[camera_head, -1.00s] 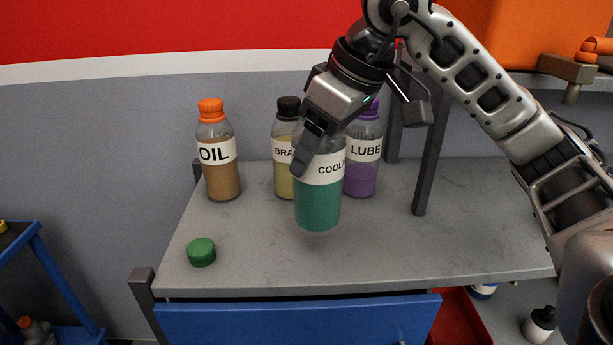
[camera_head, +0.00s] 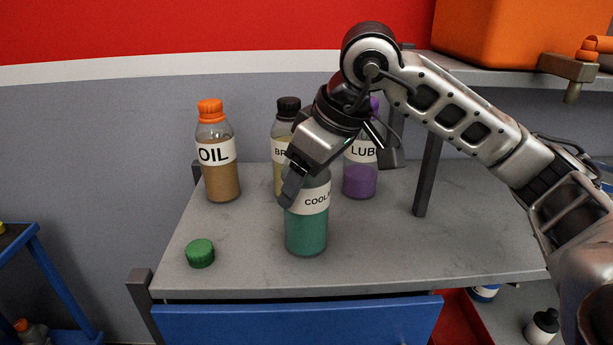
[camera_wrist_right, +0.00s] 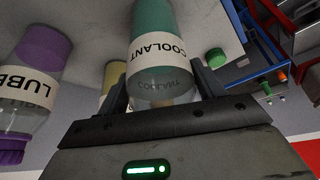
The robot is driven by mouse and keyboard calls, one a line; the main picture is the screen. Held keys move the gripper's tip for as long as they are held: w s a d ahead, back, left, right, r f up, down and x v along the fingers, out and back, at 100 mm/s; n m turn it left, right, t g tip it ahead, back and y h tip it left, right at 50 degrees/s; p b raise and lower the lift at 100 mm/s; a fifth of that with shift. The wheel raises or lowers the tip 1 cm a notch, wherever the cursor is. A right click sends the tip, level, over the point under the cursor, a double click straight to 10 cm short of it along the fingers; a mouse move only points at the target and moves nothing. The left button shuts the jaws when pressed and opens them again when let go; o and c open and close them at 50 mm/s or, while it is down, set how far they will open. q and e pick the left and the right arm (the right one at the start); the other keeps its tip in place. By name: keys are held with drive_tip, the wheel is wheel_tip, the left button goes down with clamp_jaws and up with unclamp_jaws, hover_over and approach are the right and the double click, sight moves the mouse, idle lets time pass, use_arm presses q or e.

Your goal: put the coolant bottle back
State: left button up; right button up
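The coolant bottle (camera_head: 306,230), with teal liquid and a white label, is upright at the middle front of the grey bench top (camera_head: 390,250). Its base is at or very near the surface; I cannot tell if it touches. My right gripper (camera_head: 305,180) is shut around its clear upper part, from above. In the right wrist view the bottle (camera_wrist_right: 162,60) sits between both fingers (camera_wrist_right: 163,92), and no cap shows on it. A green cap (camera_head: 200,253) lies on the bench to the left. My left gripper is not in view.
Behind stand the oil bottle (camera_head: 221,180), a yellow bottle (camera_head: 280,178) partly hidden by my gripper, and the purple lube bottle (camera_head: 360,180). A dark post (camera_head: 428,175) rises on the right. A blue drawer front (camera_head: 300,322) lies below the bench edge. The right bench area is clear.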

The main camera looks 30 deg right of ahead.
drive_tip(key=shift+o, duration=1.3)
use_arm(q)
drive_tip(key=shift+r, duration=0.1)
use_arm(e)
drive_tip(key=shift+r+p, duration=0.3)
drive_tip(key=shift+p, duration=0.05)
use_arm(q)
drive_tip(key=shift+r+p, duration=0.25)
drive_tip(key=shift+p, duration=0.45)
use_arm(e)
drive_tip(key=v, duration=1.1)
drive_tip(key=shift+s+r, duration=0.2)
drive_tip(key=shift+r, duration=0.15)
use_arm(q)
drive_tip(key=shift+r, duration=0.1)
